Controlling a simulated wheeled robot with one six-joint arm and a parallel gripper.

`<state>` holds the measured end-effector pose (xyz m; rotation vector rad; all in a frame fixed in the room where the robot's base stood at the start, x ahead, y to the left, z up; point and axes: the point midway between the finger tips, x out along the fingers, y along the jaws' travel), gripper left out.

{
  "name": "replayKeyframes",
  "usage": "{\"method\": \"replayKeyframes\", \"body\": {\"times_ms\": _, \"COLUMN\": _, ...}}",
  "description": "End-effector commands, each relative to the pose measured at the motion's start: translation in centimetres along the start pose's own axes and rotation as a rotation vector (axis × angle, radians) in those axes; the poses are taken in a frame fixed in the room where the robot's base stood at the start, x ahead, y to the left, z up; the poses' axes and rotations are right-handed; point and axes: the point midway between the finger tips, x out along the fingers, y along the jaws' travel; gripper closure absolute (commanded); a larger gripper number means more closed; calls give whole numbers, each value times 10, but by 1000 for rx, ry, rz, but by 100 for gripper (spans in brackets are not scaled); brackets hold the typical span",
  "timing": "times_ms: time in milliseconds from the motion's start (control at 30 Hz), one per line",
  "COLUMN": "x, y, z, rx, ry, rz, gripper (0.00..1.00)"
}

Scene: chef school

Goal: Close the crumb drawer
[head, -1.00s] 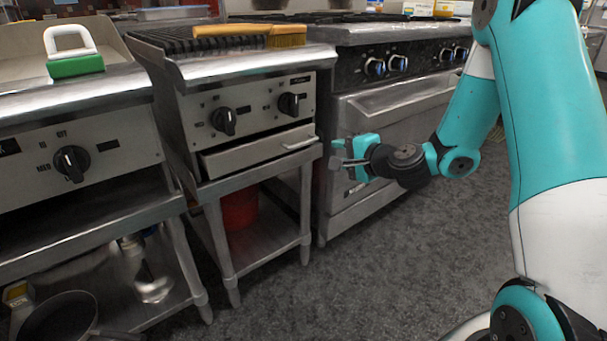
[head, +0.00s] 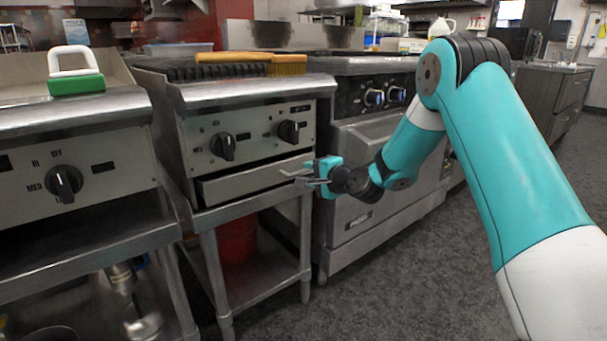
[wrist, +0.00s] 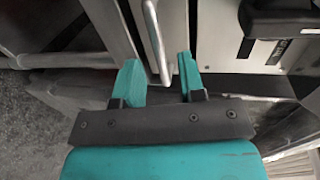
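The crumb drawer (head: 245,183) is a flat steel front below the two knobs of the small grill. It stands out a little from the grill body, with a dark gap above it. Its bar handle (head: 297,170) is at the right end of the front. My gripper (head: 306,174) is at that handle, coming from the right. In the wrist view the handle (wrist: 156,42) runs down between my two teal fingertips (wrist: 160,80). The fingers are apart, with gaps on both sides of the bar.
Black knobs (head: 223,147) sit just above the drawer. A wooden-handled brush (head: 245,58) lies on the grill top. An oven range (head: 385,165) stands close on the right, and a griddle (head: 75,150) on the left. Open floor (head: 330,310) lies in front.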

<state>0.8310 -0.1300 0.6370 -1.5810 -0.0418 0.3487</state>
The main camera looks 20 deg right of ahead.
Motion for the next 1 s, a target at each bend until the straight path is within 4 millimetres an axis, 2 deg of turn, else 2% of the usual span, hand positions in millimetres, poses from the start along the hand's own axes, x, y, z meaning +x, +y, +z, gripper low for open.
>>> {"method": "replayKeyframes", "body": {"times_ms": 33, "x": 10, "y": 1, "z": 2, "rx": -2, "ry": -3, "rz": -1, "gripper": 63}}
{"method": "replayKeyframes", "body": {"times_ms": 200, "x": 31, "y": 1, "z": 1, "rx": -2, "ry": -2, "rz": 0, "gripper": 63}}
{"method": "replayKeyframes", "body": {"times_ms": 600, "x": 38, "y": 0, "z": 0, "rx": 0, "ry": 1, "rz": 1, "gripper": 63}}
{"method": "replayKeyframes", "body": {"times_ms": 633, "x": 38, "y": 0, "z": 0, "rx": 0, "ry": 1, "rz": 1, "gripper": 68}}
{"method": "replayKeyframes", "body": {"times_ms": 767, "x": 38, "y": 0, "z": 0, "rx": 0, "ry": 1, "rz": 1, "gripper": 98}}
{"method": "replayKeyframes", "body": {"times_ms": 1000, "x": 39, "y": 0, "z": -5, "rx": 1, "ry": 6, "rz": 1, "gripper": 100}}
